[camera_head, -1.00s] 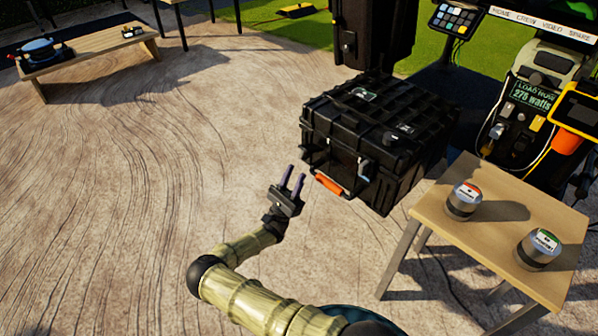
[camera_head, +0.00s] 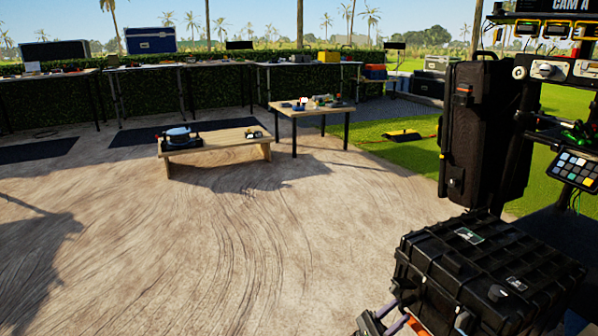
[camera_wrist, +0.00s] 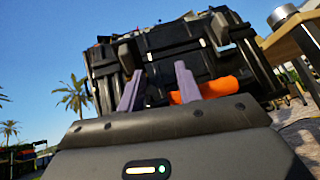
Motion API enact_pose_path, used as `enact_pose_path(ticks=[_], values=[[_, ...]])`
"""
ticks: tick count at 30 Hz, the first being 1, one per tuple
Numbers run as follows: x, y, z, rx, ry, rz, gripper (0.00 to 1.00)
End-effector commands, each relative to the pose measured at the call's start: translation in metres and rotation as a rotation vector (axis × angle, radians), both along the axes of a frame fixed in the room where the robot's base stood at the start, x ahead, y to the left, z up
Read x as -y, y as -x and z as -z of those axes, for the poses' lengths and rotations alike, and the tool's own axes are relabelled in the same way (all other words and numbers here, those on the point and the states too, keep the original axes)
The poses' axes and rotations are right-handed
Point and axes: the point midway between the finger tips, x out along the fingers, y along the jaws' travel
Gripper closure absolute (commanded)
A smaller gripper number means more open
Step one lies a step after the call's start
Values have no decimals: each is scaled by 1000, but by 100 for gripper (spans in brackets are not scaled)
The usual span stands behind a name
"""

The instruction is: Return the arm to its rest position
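My gripper (camera_head: 399,312) shows only partly at the bottom edge of the head view, just left of the black case (camera_head: 480,262). The rest of my arm is out of that view. In the wrist view, the two purple fingers of my gripper (camera_wrist: 158,80) stand apart with nothing held between them. They point toward the front of the black case (camera_wrist: 165,50). The case's orange handle (camera_wrist: 205,90) lies beyond and right of the right finger. I cannot tell the exact gap between the fingertips and the case.
A tall black case (camera_head: 485,135) and an equipment cart (camera_head: 565,120) stand at the right. A low wooden bench (camera_head: 215,148) and a small table (camera_head: 310,112) stand farther back. The sandy floor at left and centre is clear. A metal canister (camera_wrist: 284,14) shows in the wrist view.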

Motion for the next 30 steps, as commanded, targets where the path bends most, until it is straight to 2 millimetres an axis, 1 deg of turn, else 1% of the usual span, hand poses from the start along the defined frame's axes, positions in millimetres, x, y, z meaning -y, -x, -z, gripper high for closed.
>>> enact_pose_path(ticks=[1,3,9,12,23,26,30], values=[[10,7,-12,28,-55,36,65],[22,18,-19,64,-127,79,65],[47,49,-33,167,-319,191,65],[54,63,-37,217,-408,237,65],[67,112,-48,396,-734,399,65],[66,125,-50,452,-835,443,65],[60,142,-54,538,-985,501,65]])
